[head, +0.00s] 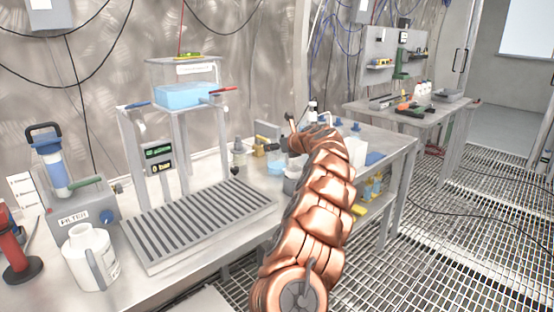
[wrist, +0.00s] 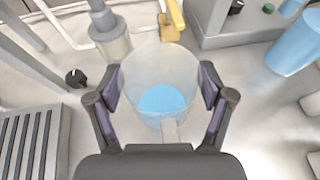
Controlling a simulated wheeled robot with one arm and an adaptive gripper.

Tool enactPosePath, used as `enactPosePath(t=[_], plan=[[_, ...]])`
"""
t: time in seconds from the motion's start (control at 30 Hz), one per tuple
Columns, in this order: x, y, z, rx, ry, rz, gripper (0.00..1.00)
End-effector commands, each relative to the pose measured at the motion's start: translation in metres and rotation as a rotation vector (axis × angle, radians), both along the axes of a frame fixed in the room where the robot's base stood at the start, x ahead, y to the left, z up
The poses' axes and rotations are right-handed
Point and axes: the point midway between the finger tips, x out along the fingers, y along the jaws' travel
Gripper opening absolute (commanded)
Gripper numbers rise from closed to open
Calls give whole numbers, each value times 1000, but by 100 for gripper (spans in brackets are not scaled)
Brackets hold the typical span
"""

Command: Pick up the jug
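A clear, round jug (wrist: 160,75) with blue liquid in it stands on the pale bench top in the wrist view. Its pale handle (wrist: 170,131) points toward my gripper's palm. My gripper (wrist: 160,85) is spread wide, one finger on each side of the jug. The pads look very close to the jug's rim, and I cannot tell whether they touch it. In the head view my copper-coloured arm reaches over the bench and hides most of this spot, including the fingers.
A slatted tray (head: 200,222) and a stand with a blue water tank (head: 184,95) are left of the arm. A white handled container (head: 91,258) stands front left.

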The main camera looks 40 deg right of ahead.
Motion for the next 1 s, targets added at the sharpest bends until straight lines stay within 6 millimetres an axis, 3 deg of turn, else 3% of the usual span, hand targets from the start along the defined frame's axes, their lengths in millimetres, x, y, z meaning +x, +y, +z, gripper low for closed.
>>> enactPosePath(t=[0.07, 0.5, 0.77, 1.0], plan=[[0, 0, 0, 0, 0, 0, 62], [0, 0, 0, 0, 0, 0, 19], [0, 0, 4, -1, -1, -1, 19], [0, -1, 40, -3, -2, 0, 19]])
